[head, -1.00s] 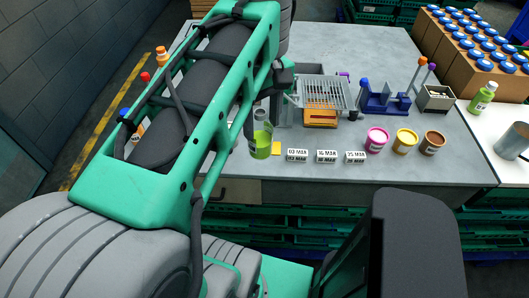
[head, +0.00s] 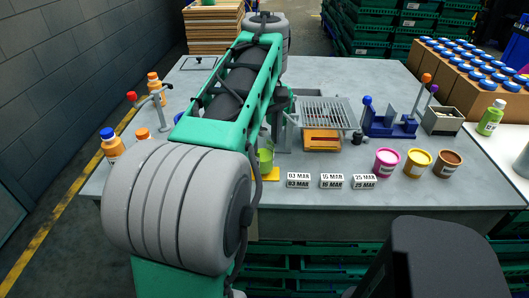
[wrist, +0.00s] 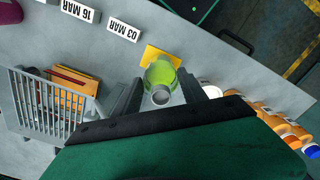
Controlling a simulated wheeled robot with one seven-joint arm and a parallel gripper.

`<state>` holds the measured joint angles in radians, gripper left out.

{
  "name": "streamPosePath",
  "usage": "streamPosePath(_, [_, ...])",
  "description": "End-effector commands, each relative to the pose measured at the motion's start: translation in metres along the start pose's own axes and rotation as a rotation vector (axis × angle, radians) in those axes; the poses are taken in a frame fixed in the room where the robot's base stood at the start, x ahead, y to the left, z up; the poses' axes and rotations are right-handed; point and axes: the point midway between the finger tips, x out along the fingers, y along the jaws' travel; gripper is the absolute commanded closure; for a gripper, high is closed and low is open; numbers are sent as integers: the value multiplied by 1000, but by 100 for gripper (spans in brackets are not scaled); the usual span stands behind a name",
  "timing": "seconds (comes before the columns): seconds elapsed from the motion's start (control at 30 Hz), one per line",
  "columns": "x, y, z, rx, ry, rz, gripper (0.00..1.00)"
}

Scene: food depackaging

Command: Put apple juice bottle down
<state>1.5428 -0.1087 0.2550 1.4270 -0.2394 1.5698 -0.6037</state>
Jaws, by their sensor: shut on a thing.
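My gripper (wrist: 158,88) is shut on the green apple juice bottle (wrist: 160,74) in the wrist view. The bottle is upright, with a grey round top facing the camera and a finger on either side. A yellow square pad (wrist: 156,52) lies directly below or beside it. In the head view the bottle (head: 265,160) shows partly behind my arm, close to the yellow pad (head: 270,175) on the grey table (head: 340,192). I cannot tell whether its base touches the pad.
Date blocks (head: 298,181) stand right of the pad, with pink (head: 387,162), yellow and brown tubs beyond. A wire rack (head: 325,112) stands behind them. Orange bottles (head: 111,147) stand at the left. Another green bottle (head: 490,118) stands far right.

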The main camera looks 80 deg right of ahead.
Motion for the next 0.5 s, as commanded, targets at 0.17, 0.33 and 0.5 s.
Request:
streamPosePath(0.17, [12,0,0,0,2,3,100])
streamPosePath(0.33, [14,0,0,0,2,2,100])
streamPosePath(0.5, [16,0,0,0,1,1,46])
